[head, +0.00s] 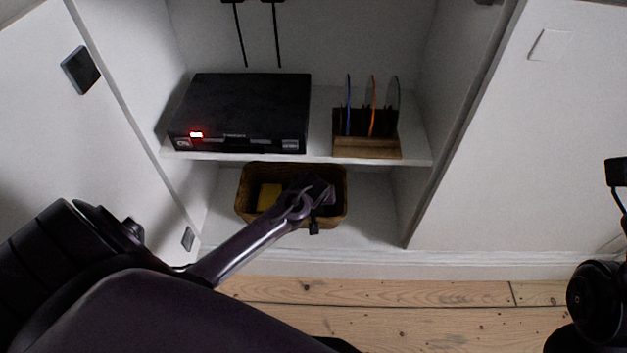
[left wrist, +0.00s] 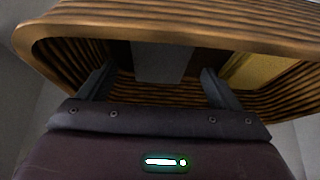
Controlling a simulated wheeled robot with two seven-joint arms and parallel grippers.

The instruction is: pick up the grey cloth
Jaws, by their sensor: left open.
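A wicker basket (head: 243,205) stands in the low bay under the cabinet shelf. It fills the upper part of the left wrist view (left wrist: 60,47). A flat grey piece, which looks like the grey cloth (left wrist: 161,62), shows inside the basket in the left wrist view; I cannot make it out in the head view, where my gripper covers that part. My left gripper (head: 318,192) is at the right half of the basket. In the left wrist view its fingers (left wrist: 158,84) are spread, with the grey piece beyond and between them. I cannot tell whether they touch it.
A yellow thing (head: 268,197) lies in the basket's left half, and shows at right in the left wrist view (left wrist: 258,70). Above, the shelf (head: 318,157) carries a black box (head: 240,105) and a wooden rack (head: 367,147) with discs. Cabinet walls flank the bay. The floorboards (head: 420,318) are clear.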

